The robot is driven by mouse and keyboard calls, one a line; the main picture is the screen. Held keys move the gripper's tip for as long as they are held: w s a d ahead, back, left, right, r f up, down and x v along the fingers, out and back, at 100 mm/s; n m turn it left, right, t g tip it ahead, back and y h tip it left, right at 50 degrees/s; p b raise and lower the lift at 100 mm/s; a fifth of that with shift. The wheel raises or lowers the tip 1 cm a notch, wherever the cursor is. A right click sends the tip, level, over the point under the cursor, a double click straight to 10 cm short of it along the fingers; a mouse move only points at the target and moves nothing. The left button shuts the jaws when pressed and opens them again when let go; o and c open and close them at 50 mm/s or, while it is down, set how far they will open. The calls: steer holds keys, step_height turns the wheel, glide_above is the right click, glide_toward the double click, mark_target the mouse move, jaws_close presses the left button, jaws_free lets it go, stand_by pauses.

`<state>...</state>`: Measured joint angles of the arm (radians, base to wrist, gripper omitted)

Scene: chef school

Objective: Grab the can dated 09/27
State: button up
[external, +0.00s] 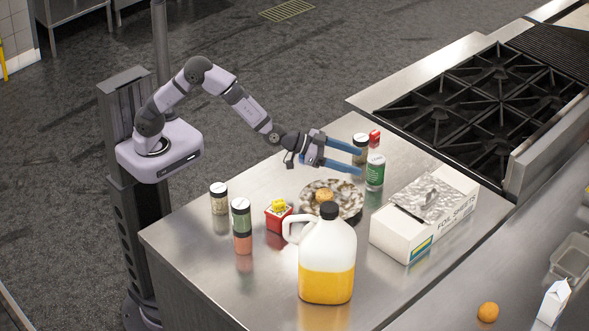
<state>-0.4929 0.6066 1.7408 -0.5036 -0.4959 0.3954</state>
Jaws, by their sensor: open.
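No date is legible on any container in the external view, so I cannot tell which is the can dated 09/27. A dark-lidded jar (360,143) stands at the back of the steel counter. Another dark-lidded jar (219,202) stands at the front left. Beside it, a green-labelled container (241,222) appears stacked on an orange-pink one (243,243). My gripper (361,161) is open and empty, with blue fingers pointing right. Its upper fingertip overlaps the back jar in the picture; I cannot tell whether they touch.
A marbled plate (345,190) with a round brown item lies below my gripper. A green-labelled bottle (375,168) stands right of the back jar. A white jug (328,250), red box (279,216) and foil-sheet box (425,220) occupy the counter.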

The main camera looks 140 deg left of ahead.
mark_target(376, 159)
steer(key=shift+w+a+f+n+y+p, duration=0.1)
steer(key=shift+w+a+f+n+y, duration=0.05)
steer(key=shift+a, duration=0.45)
steer(key=shift+w+a+f+n+y+p, duration=0.1)
steer(key=shift+a+f+p, duration=0.1)
steer(key=shift+a, duration=0.4)
steer(key=shift+w+a+f+n+y+p, duration=0.1)
steer(key=shift+w+a+f+n+y, duration=0.05)
steer(key=shift+a, duration=0.45)
steer(key=shift+w+a, duration=0.1)
steer(key=shift+p+x, duration=1.15)
steer(key=shift+x, duration=1.3)
steer(key=c, duration=1.2)
steer(key=shift+a, duration=0.1)
steer(key=shift+c, duration=0.9)
steer(key=shift+r+p, duration=0.45)
steer(key=shift+r, duration=4.65)
